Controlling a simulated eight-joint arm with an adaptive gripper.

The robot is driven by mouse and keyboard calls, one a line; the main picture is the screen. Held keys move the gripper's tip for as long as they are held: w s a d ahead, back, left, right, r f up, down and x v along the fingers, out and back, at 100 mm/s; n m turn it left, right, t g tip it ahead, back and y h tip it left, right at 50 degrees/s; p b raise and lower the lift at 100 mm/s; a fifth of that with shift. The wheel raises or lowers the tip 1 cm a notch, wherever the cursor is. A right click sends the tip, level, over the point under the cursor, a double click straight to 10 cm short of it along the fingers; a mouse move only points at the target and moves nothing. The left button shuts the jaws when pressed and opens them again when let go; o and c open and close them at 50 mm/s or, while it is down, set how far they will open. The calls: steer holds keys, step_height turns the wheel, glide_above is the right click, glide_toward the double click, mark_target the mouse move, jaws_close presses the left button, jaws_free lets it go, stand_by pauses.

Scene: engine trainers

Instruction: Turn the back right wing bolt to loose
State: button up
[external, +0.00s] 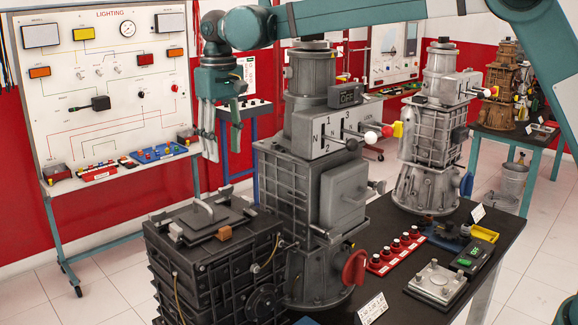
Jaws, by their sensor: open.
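A dark ribbed metal box (220,270) stands at the front left of the black bench, with a lid (208,220) on top. The lid carries a light bar handle (203,208) and small fittings: a grey one (176,231) at its left, a brown one (224,233) at its front and a grey one (226,197) at its back right. I cannot tell for sure which fitting is the back right wing bolt or how far it is turned. My gripper (223,153) points down above the back of the lid, open and empty, clear of the box.
A tall grey gearbox (318,190) with levers stands just right of the box, close to my arm. A second gearbox (430,145) stands further back. A lighting board (110,80) stands behind left.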

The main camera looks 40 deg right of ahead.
mark_target(226, 187)
steer(key=shift+f, duration=1.5)
steer(key=shift+f, duration=3.9)
steer(key=c, duration=0.9)
